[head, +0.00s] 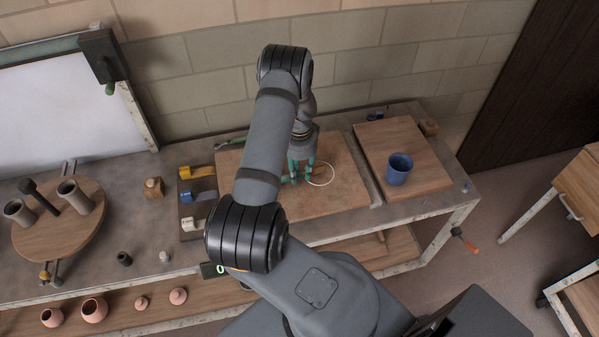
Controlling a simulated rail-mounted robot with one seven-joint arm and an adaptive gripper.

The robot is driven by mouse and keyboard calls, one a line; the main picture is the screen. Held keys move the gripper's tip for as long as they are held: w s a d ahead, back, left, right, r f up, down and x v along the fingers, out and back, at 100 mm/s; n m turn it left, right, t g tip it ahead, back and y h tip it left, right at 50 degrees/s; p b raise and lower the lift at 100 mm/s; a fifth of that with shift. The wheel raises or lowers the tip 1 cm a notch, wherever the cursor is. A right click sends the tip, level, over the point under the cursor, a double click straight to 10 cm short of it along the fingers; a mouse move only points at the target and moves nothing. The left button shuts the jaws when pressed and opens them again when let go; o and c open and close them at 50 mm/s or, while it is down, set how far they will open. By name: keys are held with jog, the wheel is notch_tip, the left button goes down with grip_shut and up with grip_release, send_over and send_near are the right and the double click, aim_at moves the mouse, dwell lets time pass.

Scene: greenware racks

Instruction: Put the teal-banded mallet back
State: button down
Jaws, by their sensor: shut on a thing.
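My gripper (302,173), with teal fingers, points down low over the brown board (345,203) on the bench. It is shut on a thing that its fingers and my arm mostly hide. I cannot make out a teal-banded mallet for certain. A small brown patch shows beside the fingers, within a thin white ring (331,182) on the board. Left of the board, a dark rack holds a yellow piece (197,172), a blue piece (198,196) and a cream piece (175,226).
A blue cup (399,169) stands on a wooden board (437,177) at the right. A round wooden board (62,238) with grey cylinders is at the left. A wooden block (153,188) sits between. Pink pots (94,309) stand on the lower shelf.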

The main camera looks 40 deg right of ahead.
jog(key=shift+f+b, duration=0.3)
jog(key=shift+f, duration=0.05)
jog(key=c, duration=1.4)
grip_release()
jog(key=shift+o, duration=0.6)
jog(key=o, duration=0.4)
jog(key=shift+o, duration=0.3)
jog(key=shift+r, duration=0.2)
jog(key=shift+r+b, duration=0.75)
jog(key=shift+r, duration=2.1)
